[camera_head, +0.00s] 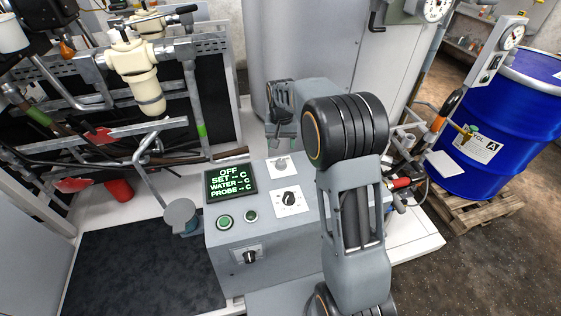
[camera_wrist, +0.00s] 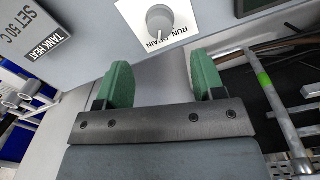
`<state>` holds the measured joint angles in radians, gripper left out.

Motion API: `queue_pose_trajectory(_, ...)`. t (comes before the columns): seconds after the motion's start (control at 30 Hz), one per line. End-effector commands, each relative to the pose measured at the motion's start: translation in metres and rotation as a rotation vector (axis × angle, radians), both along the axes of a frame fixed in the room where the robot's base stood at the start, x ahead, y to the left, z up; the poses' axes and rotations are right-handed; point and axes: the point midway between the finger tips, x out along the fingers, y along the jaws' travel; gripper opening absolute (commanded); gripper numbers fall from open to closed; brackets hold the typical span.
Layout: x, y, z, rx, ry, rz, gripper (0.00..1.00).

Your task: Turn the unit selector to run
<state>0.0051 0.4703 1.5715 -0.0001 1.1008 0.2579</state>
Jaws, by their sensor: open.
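The unit selector looks to be the round grey knob (camera_wrist: 160,20) on a white plate lettered RUN and DRAIN, at the top of the wrist view. In the head view, a grey knob on a pale plate (camera_head: 281,163), at the back of the control box, looks like the same one. My gripper (camera_wrist: 163,82) is open and empty, its two green fingers apart. In the wrist view the knob lies beyond the fingertips, roughly centred between them, not touched.
The control box (camera_head: 265,245) has a display reading OFF (camera_head: 230,182), a black knob (camera_head: 290,199), green buttons (camera_head: 225,222) and a front black switch (camera_head: 250,257). A blue drum (camera_head: 520,120) stands on a pallet.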

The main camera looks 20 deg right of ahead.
Motion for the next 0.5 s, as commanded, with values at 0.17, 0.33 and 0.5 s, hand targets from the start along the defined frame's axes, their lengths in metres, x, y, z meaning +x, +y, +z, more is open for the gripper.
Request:
queue_pose_trajectory(0.17, -0.001, 0.0, -0.036, 0.0, 0.004, 0.001, 0.62)
queue_pose_trajectory(0.33, -0.001, 0.0, -0.063, 0.0, 0.002, 0.001, 0.62)
queue_pose_trajectory(0.5, -0.001, 0.0, -0.081, 0.0, 0.001, 0.001, 0.62)
